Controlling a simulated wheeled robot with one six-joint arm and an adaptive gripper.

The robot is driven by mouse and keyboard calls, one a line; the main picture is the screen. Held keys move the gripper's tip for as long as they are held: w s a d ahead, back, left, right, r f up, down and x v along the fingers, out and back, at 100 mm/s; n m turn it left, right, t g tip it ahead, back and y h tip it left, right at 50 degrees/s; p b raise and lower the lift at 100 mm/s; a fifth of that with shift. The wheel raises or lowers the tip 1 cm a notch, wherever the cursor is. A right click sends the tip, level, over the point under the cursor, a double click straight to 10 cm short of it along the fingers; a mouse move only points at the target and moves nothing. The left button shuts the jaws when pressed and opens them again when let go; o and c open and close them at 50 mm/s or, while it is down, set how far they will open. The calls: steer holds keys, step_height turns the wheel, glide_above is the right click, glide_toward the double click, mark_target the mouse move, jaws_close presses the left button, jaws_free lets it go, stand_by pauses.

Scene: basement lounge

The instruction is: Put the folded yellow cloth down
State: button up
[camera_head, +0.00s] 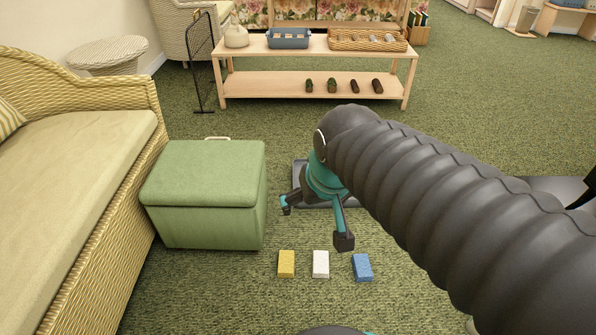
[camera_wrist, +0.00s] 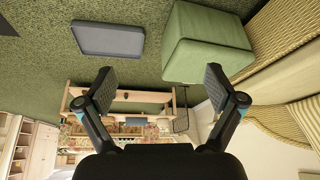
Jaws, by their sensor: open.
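The folded yellow cloth (camera_head: 286,263) lies flat on the green carpet, leftmost in a row with a white folded piece (camera_head: 321,264) and a blue one (camera_head: 362,267). My gripper (camera_head: 315,223) hangs above the carpet behind the row, its two fingers spread wide with nothing between them. It is apart from the yellow cloth. In the wrist view the open fingers (camera_wrist: 158,80) also frame empty space, and the cloths are not seen there.
A green storage ottoman (camera_head: 205,190) stands left of my gripper, by the wicker sofa (camera_head: 70,180). A dark grey tray (camera_wrist: 108,39) lies on the floor, partly hidden behind my gripper in the head view. A wooden shelf table (camera_head: 270,92) stands behind. Carpet around the cloths is clear.

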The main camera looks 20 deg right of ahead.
steer(key=shift+t, duration=0.3)
steer(key=s, duration=0.5)
steer(key=shift+r, duration=0.25)
steer(key=shift+r, duration=0.15)
